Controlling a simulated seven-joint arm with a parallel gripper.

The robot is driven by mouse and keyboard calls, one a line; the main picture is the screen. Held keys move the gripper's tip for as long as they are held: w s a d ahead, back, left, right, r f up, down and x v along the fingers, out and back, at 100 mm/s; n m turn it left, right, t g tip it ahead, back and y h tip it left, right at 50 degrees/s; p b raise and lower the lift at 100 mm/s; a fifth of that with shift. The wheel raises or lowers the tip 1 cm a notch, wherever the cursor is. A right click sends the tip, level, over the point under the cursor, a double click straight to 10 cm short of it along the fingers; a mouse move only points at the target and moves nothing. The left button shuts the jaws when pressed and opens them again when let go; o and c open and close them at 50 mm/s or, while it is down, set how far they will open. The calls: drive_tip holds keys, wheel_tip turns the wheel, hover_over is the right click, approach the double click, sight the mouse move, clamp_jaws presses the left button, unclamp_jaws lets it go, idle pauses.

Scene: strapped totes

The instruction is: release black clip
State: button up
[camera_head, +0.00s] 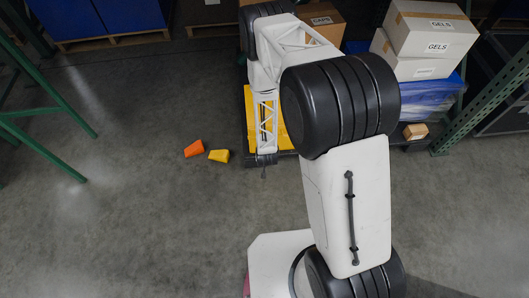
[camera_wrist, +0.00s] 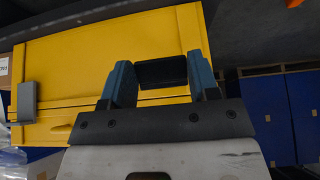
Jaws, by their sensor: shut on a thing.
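In the wrist view, the black clip (camera_wrist: 161,73) is a dark block between the two blue-grey fingers of my gripper (camera_wrist: 160,66), which is shut on it. It lies at the edge of the yellow tote (camera_wrist: 90,50); I cannot tell whether it is still fastened there. A grey clip (camera_wrist: 27,102) sits at the tote's opposite edge, on the left of the wrist view. In the head view, my arm covers much of the yellow tote (camera_head: 249,110), and the black clip cannot be made out.
An orange block (camera_head: 194,148) and a yellow block (camera_head: 219,156) lie on the floor left of the tote. White boxes (camera_head: 430,28) are stacked at upper right above a blue tote. Green metal posts stand at both sides.

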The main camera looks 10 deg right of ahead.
drive_tip(key=shift+s+f, duration=0.55)
drive_tip(key=shift+f, duration=0.25)
drive_tip(key=shift+s, duration=0.1)
drive_tip(key=o, duration=1)
drive_tip(key=shift+f, duration=0.1)
drive_tip(key=shift+c, duration=0.2)
drive_tip(key=o, duration=0.3)
drive_tip(key=shift+r, duration=0.3)
drive_tip(key=shift+v, duration=3.65)
